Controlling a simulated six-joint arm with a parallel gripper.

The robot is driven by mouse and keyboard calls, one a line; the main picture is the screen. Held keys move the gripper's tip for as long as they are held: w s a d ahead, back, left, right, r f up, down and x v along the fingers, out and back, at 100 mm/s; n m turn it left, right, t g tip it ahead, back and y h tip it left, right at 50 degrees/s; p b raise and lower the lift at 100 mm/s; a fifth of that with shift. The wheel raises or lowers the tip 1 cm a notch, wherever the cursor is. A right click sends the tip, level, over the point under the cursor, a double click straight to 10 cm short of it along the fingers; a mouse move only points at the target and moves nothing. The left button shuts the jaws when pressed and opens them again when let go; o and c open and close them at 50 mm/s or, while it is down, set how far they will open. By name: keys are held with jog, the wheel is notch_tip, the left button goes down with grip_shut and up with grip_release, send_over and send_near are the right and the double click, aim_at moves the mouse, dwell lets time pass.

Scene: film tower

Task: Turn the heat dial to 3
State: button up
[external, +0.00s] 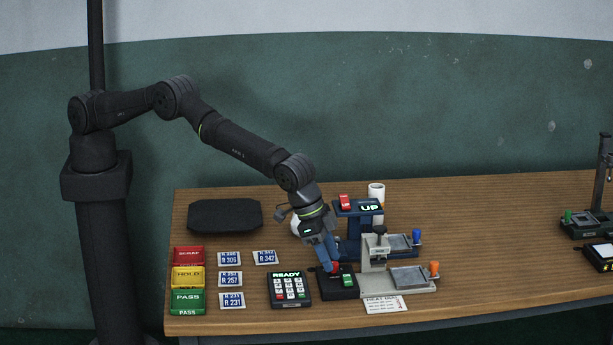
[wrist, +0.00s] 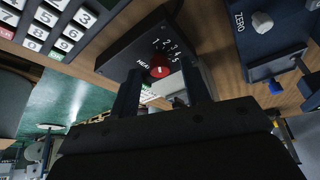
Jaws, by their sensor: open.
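The heat dial (wrist: 160,71) is a red round knob on a black box with the label HEAT and white numbers 1 to 5 around it. Which number its mark faces is too small to tell. In the external view the black box (external: 348,289) stands near the table's front edge, and the red knob (external: 335,267) is partly behind my gripper (external: 331,264). In the wrist view my gripper (wrist: 160,80) is open, with one finger at each side of the knob. I cannot tell whether the fingers touch it.
A keypad reading READY (external: 289,288) stands left of the dial box. A grey press (external: 377,255) with an orange-knobbed plate stands close on the right. A blue stand reading UP (external: 357,207) is behind. Label cards (external: 231,278) and SCRAP, HOLD and PASS bins (external: 187,275) lie left.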

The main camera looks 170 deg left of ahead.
jog(key=shift+a+f, duration=0.1)
jog(key=shift+f, duration=0.1)
grip_shut()
dwell(0.3)
jog(key=m+t, duration=0.1)
jog(key=m, duration=0.1)
jog(key=m+t+h, duration=0.1)
jog(key=m, duration=0.2)
jog(key=shift+s+a+m, duration=0.2)
jog(key=shift+m, duration=0.1)
jog(key=m+h, duration=0.1)
jog(key=m, duration=0.2)
jog(key=m+t+h, duration=0.1)
jog(key=m, duration=0.2)
jog(key=shift+a, duration=0.2)
jog(key=shift+m, duration=0.3)
